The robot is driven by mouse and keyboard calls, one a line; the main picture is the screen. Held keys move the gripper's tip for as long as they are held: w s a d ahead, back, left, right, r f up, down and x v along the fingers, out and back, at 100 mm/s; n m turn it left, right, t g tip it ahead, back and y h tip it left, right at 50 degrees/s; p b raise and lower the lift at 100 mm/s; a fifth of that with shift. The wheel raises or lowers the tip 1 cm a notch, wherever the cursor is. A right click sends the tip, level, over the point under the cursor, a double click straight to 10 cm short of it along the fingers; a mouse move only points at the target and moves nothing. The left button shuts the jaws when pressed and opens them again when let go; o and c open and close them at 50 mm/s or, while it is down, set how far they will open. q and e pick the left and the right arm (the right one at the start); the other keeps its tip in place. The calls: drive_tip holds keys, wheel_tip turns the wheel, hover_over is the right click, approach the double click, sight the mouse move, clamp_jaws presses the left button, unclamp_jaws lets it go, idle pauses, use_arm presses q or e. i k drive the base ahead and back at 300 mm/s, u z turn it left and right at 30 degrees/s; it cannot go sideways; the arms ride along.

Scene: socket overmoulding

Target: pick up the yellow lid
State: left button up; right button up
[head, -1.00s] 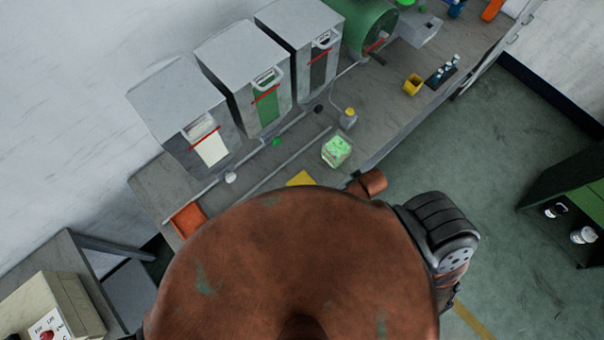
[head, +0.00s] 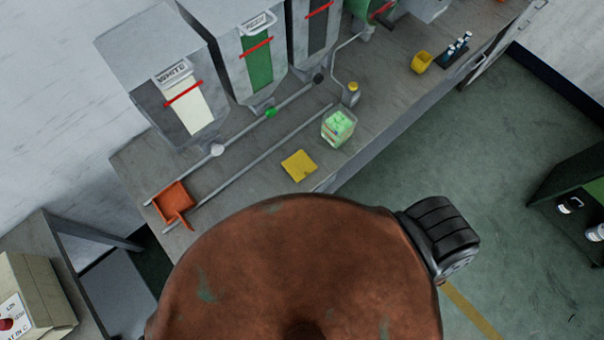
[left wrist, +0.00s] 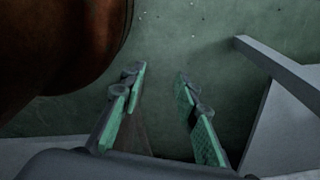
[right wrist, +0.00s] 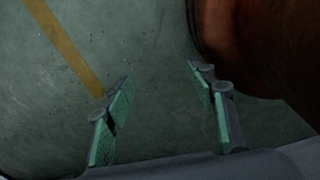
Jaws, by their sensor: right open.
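The yellow lid (head: 299,166) is a flat square piece lying on the grey bench, near its front edge, in the head view. A clear container (head: 338,127) with green contents stands just beyond it to the right. Neither gripper shows in the head view. In the left wrist view my left gripper (left wrist: 160,85) is open and empty, with green floor below. In the right wrist view my right gripper (right wrist: 160,80) is open and empty above the floor. Neither wrist view shows the lid.
An orange tray (head: 174,203) sits at the bench's left end beside two long rails. Hoppers line the back, one marked WHITE (head: 190,105). A yellow cup (head: 421,62) and small bottles (head: 459,47) stand farther right. Bare bench surrounds the lid.

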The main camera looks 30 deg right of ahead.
sight(299, 165)
drive_tip(key=k, duration=1.1)
drive_tip(key=z, duration=0.45)
drive_tip(key=i, duration=0.55)
drive_tip(key=z, duration=0.05)
